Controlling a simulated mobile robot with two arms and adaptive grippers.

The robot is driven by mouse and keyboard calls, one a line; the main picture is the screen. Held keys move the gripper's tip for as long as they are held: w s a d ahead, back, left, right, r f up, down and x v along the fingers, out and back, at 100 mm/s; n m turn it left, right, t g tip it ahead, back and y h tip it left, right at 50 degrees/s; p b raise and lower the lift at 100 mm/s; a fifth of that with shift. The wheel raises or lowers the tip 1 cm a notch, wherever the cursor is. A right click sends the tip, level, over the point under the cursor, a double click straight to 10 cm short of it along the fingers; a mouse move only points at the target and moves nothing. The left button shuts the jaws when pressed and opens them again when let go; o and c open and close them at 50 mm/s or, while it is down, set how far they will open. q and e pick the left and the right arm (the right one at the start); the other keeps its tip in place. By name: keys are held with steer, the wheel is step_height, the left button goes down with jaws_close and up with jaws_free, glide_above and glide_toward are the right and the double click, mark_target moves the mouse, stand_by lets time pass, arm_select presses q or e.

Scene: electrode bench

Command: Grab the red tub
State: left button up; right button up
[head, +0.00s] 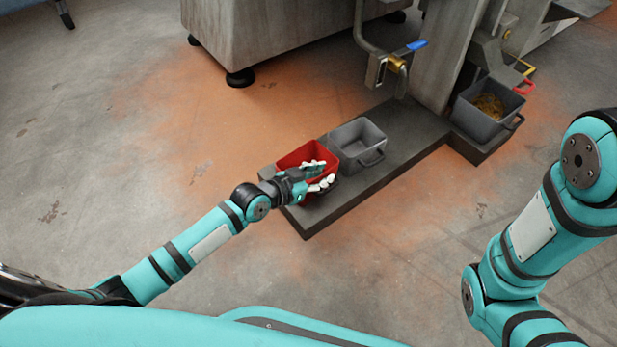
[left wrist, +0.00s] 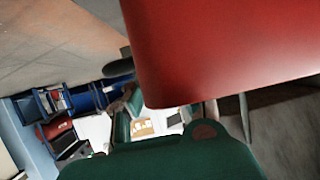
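The red tub (head: 293,158) stands at the left end of a low dark platform in the head view. Its red wall (left wrist: 225,50) fills the upper right of the left wrist view, very close to the camera. My left gripper (head: 319,175) is at the tub's near side, overlapping it in the picture. Its two white-tipped fingers show apart, so it looks open. The tub's handle is hidden, and I cannot tell whether the fingers touch the tub. My right gripper is out of view; only my right arm shows.
A grey tub (head: 357,138) with a front handle stands right beside the red one on the platform (head: 405,135). Another grey tub (head: 487,108) with brownish contents stands further right. A tap with a blue lever (head: 416,45) hangs above. Floor (head: 130,150) at left is clear.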

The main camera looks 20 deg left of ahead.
arm_select(q)
jaws_close()
stand_by(0.4)
